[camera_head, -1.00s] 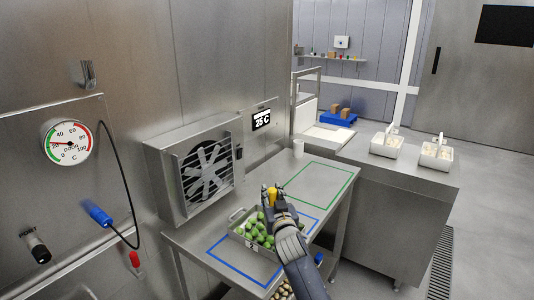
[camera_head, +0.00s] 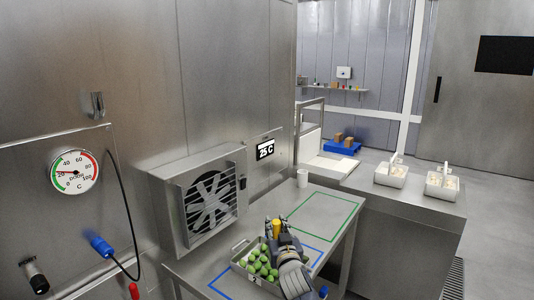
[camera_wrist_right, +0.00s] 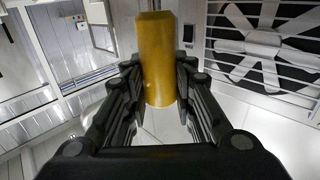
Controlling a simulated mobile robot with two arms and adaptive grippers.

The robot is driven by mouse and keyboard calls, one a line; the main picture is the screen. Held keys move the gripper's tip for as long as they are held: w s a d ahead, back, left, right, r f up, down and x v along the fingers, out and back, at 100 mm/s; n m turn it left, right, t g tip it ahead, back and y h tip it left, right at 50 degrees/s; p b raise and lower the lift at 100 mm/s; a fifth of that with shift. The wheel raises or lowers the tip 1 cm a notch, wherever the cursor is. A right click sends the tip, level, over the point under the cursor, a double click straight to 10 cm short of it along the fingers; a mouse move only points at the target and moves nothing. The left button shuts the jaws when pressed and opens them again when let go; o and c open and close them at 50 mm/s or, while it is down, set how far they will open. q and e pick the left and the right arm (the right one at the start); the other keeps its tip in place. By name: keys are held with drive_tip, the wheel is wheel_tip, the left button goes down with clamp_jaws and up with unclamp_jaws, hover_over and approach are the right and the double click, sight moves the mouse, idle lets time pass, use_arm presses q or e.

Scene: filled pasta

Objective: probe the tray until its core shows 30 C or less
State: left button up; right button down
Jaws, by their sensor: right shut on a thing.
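The tray (camera_head: 239,247) is a shallow metal pan of green filled pasta (camera_head: 258,263) on the steel table. My right gripper (camera_head: 276,231) is shut on the yellow handle of a probe (camera_head: 277,227), at the tray's right side. In the right wrist view the yellow handle (camera_wrist_right: 156,60) stands between the two fingers. The probe's tip is hidden, so I cannot tell whether it is in the pasta. A wall display (camera_head: 265,149) reads 25 C. A round dial (camera_head: 74,172) on the left panel has its needle near 20. My left gripper is not in view.
A fan unit (camera_head: 207,203) stands against the wall behind the table. A blue outline surrounds the tray area; an empty green outline (camera_head: 325,215) lies farther back. White containers (camera_head: 391,172) sit on the right counter.

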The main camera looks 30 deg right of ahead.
idle(0.3)
wheel_tip(320, 180, up, 12)
drive_tip(key=p, duration=1)
drive_tip(key=shift+p, duration=0.3)
